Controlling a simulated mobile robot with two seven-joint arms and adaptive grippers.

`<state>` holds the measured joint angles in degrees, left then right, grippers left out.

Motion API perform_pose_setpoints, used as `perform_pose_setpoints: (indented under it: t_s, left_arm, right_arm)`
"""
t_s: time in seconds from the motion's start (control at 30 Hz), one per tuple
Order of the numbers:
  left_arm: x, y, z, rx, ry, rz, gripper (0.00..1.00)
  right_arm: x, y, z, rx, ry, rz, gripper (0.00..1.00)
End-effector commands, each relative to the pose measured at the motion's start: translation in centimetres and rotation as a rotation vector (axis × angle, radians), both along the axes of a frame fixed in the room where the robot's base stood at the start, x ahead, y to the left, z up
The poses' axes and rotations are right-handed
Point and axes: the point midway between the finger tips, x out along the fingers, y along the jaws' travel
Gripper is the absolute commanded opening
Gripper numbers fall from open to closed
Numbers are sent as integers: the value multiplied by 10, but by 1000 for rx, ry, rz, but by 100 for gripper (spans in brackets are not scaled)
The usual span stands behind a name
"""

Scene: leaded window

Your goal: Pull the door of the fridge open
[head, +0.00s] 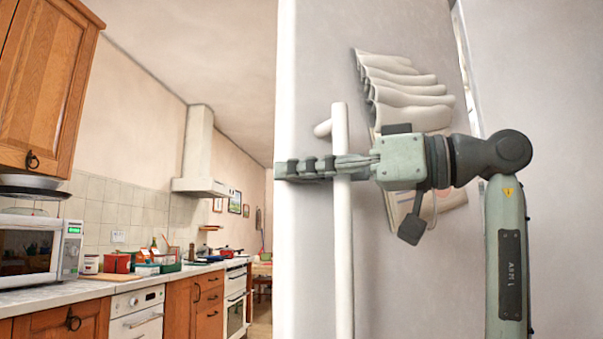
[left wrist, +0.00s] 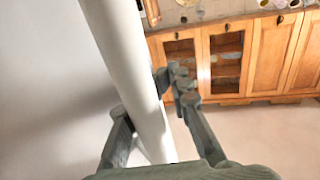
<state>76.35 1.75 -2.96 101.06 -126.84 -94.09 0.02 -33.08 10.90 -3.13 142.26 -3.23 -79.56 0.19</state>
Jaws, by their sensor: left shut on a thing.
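The fridge door (head: 315,60) is a tall pale grey panel filling the middle of the head view, its lighter vertical edge at the left. Its long white bar handle (head: 343,260) stands upright near that edge. My left gripper (head: 300,168) is shut on the handle, its fingers reaching across the bar. The left wrist view shows the handle (left wrist: 132,60) running between the gripper's two fingers (left wrist: 155,105). I cannot tell how far the door stands from the fridge body; the interior is not visible. My right gripper is not in view.
Pale wavy sheets (head: 405,85) hang on the door behind my gripper. A counter (head: 60,295) with a microwave (head: 40,250) runs along the left, below a wooden wall cabinet (head: 45,75). Wooden cupboards (left wrist: 265,55) and clear floor (left wrist: 270,140) show in the left wrist view.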

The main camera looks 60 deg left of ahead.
Motion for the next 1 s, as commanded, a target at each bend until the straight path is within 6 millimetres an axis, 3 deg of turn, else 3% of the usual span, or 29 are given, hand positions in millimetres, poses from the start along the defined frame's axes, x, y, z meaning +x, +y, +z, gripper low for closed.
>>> perform_pose_setpoints:
  t_s: [0.6,0.63,0.73,1.0]
  left_arm:
    - [-3,-1,-2,-5,-14,2,0]
    - [-3,-1,-2,-5,-13,2,22]
    - [-2,-1,-2,-4,-11,2,35]
    - [0,0,-1,-2,-4,-1,35]
  right_arm:
    - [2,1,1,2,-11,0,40]
    - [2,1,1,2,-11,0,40]
    - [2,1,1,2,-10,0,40]
    - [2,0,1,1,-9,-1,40]
